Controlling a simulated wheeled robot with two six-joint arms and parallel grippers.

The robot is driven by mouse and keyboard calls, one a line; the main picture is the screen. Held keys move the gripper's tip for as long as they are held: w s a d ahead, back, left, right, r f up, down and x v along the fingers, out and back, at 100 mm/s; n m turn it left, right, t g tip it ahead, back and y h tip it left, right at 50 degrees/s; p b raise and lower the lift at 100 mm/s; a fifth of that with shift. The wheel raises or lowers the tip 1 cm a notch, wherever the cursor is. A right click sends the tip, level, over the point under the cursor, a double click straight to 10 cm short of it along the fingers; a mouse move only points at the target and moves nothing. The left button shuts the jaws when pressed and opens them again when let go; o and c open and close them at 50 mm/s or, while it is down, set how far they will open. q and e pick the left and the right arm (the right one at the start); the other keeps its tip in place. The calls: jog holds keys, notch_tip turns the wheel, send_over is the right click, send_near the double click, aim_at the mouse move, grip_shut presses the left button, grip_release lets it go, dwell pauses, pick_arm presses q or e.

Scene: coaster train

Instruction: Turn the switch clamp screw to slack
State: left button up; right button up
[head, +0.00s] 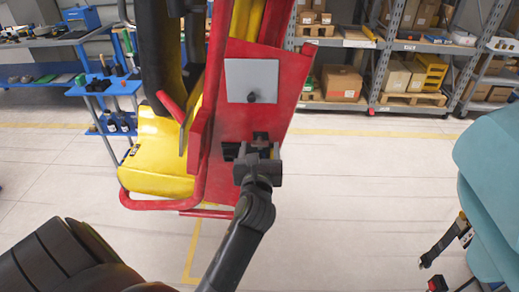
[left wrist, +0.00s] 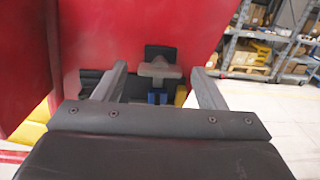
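A red panel (head: 228,120) of the red and yellow coaster car carries a grey plate with a small dark knob (head: 252,97). Below the plate is a dark recess (head: 230,152) in the panel. My left gripper (head: 257,153) is at this recess. In the left wrist view, its two fingers (left wrist: 160,88) stand apart. Between and beyond them is a grey wing-shaped piece (left wrist: 160,70), probably the clamp screw, in front of a black block (left wrist: 160,52). A blue part (left wrist: 157,97) shows below it. I cannot tell whether the fingers touch the piece. My right gripper is not in view.
A yellow seat-like body (head: 158,155) and red tubular bars are left of the panel. A teal shell (head: 490,180) with a dangling black strap (head: 440,243) is at the right. A blue trolley (head: 105,88) and shelves with boxes (head: 341,82) stand behind. Open floor lies between.

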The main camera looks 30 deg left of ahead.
pick_arm(q)
jog(key=c, duration=0.9)
